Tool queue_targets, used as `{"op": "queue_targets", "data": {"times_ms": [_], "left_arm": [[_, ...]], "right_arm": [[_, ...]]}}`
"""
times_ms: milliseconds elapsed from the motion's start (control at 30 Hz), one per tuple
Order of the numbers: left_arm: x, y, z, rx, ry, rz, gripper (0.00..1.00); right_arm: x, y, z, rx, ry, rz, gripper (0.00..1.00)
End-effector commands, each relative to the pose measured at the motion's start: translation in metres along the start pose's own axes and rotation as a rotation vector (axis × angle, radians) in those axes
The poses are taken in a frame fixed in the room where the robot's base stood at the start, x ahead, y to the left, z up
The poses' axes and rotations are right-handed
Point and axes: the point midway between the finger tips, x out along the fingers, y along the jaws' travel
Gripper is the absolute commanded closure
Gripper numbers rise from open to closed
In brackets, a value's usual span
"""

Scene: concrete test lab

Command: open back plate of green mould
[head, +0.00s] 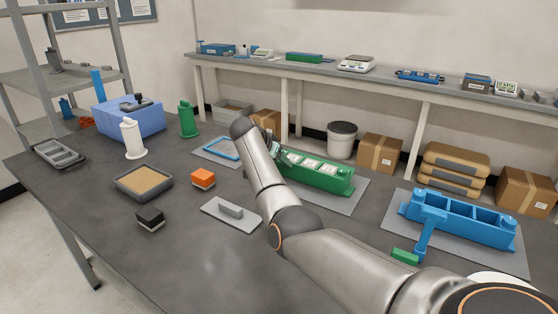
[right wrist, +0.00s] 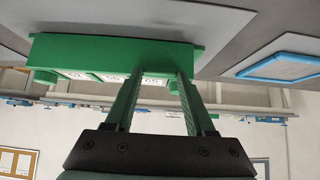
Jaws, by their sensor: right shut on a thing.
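The green mould (head: 318,174), a long block with white-labelled compartments, lies on a grey mat (head: 345,196) in the middle of the table. It also shows in the right wrist view (right wrist: 100,52), upside down. My right gripper (head: 281,157) is at the mould's left end in the head view, mostly hidden by my arm. In the right wrist view the two fingers (right wrist: 160,76) stand apart against the mould's edge. They are shut on part of it, seemingly the back plate; the plate's outline is hard to tell. My left gripper is out of view.
A blue frame (head: 221,148), orange block (head: 204,178), sand tray (head: 143,194) and grey float (head: 231,212) lie left of my arm.

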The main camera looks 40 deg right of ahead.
Motion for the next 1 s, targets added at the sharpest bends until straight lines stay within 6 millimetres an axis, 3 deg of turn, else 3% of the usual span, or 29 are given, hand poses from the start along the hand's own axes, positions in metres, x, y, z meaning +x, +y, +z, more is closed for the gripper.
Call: {"op": "queue_targets", "data": {"times_ms": [133,1000], "left_arm": [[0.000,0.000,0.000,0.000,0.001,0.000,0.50],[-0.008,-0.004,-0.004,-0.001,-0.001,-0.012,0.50]], "right_arm": [[0.000,0.000,0.000,0.000,-0.001,0.001,1.00],[-0.004,0.000,0.015,-0.003,-0.011,0.003,1.00]]}}
